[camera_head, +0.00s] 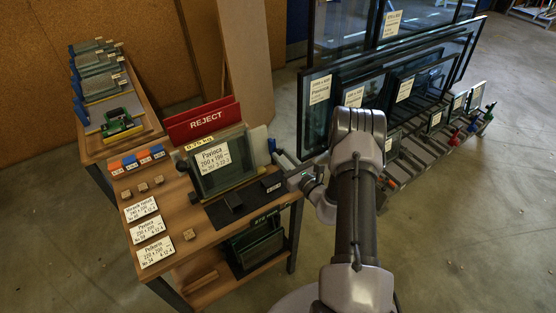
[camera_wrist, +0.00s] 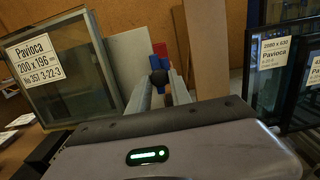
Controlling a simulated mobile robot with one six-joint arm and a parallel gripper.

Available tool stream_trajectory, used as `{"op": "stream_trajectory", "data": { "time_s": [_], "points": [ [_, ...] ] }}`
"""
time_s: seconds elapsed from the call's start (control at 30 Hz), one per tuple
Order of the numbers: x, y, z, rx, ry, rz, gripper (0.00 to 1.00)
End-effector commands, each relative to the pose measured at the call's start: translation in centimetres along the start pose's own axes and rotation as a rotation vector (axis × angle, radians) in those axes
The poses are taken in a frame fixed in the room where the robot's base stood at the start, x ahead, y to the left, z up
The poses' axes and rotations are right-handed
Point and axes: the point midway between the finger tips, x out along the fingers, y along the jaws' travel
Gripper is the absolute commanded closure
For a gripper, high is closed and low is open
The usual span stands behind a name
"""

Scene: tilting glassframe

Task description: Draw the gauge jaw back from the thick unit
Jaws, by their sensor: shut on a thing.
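The thick unit (camera_head: 222,175) is a dark-framed glass pane with a white label reading Pavioca 200 x 196. It stands tilted on the bench and shows at the left of the wrist view (camera_wrist: 75,85). At its right side in the head view is a small blue part with a dark knob (camera_head: 272,146), apparently the gauge jaw. My gripper (camera_head: 279,157) is shut on this knob. Any gap between jaw and glass is hidden.
A red REJECT sign (camera_head: 203,120) stands behind the unit, with a small display below it. White label cards (camera_head: 147,228) and small wooden blocks lie on the bench (camera_head: 205,240). A rack of large framed panes (camera_head: 318,105) stands close at the right.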

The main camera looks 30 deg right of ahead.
Motion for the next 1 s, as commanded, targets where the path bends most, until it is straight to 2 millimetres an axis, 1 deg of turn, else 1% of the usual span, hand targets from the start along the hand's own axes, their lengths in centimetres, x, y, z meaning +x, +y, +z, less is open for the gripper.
{"op": "stream_trajectory", "data": {
  "time_s": [0.13, 0.17, 0.23, 0.27, 0.53, 0.6, 0.67, 0.77, 0.87, 0.9, 1.0],
  "points": [
    [-0.1, -0.3, 0.0, 0.000, -0.001, -0.009, 1.00],
    [-0.1, -0.3, 0.0, 0.000, -0.001, -0.009, 0.69],
    [-0.1, -0.3, 0.0, 0.000, -0.001, -0.008, 0.55],
    [-0.1, -0.2, 0.0, 0.000, -0.001, -0.008, 0.54],
    [-0.1, -0.2, 0.1, 0.000, -0.001, -0.006, 0.54],
    [-0.5, -0.2, 0.1, 0.001, 0.000, -0.007, 0.54],
    [-1.3, -0.2, 0.1, 0.002, 0.000, -0.008, 0.54],
    [-3.6, -0.3, 0.2, 0.004, 0.001, -0.010, 0.54],
    [-6.7, -0.3, 0.2, 0.005, 0.002, -0.012, 0.54],
    [-8.1, -0.3, 0.2, 0.005, 0.001, -0.013, 0.54],
    [-11.4, -0.3, 0.2, 0.005, 0.001, -0.014, 0.54]
  ]
}}
